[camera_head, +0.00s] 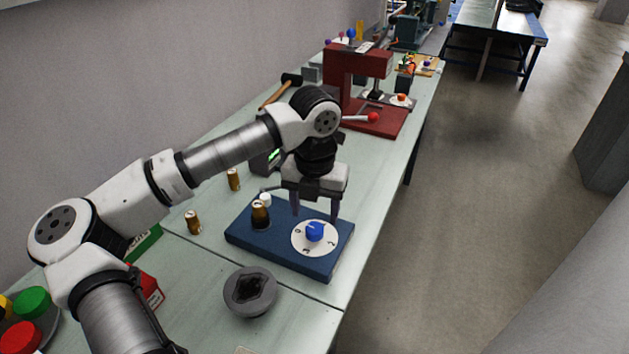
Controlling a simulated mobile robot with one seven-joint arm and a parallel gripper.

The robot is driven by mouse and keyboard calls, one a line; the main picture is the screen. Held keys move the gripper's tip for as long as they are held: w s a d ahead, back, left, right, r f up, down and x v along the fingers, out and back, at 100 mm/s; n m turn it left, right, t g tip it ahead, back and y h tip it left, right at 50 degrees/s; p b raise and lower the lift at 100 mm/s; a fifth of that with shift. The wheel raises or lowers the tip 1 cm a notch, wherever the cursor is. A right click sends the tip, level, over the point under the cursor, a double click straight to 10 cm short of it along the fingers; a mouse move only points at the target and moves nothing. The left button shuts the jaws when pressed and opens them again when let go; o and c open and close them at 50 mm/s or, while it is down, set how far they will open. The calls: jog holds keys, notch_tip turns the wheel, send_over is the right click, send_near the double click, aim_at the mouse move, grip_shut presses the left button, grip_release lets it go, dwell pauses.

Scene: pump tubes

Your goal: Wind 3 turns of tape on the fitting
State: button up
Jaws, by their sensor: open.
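A blue base board (285,257) lies on the bench. On it stands a brass fitting (260,216) with a dark lower part, and a small white piece (265,199) sits just behind it. A white dial with numbers (300,246) and a blue knob (314,231) is at the board's right. My gripper (315,217) points down over the board, its two fingers apart and empty, just above and behind the knob. I cannot tell whether a finger touches the knob. No tape winding on the fitting can be made out.
Two loose brass fittings (193,222) (233,179) stand left of the board. A grey round socket block (250,291) is in front. A red press (358,75) with a red-knobbed lever stands behind. Colored-lid jars (32,302) and a red box (150,290) are at the lower left.

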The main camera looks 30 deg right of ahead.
aim_at(314, 227)
jog(key=shift+f+p, duration=0.35)
jog(key=shift+f, duration=2)
jog(key=c, duration=1.2)
jog(key=shift+o, duration=0.2)
jog(key=shift+f+m+b, duration=0.15)
jog(key=shift+m+b, duration=0.25)
jog(key=shift+b, duration=0.2)
jog(key=shift+m+b, duration=0.4)
jog(key=shift+m, duration=0.1)
jog(key=shift+r+m, duration=0.2)
jog(key=shift+m, duration=0.6)
jog(key=shift+b, duration=0.45)
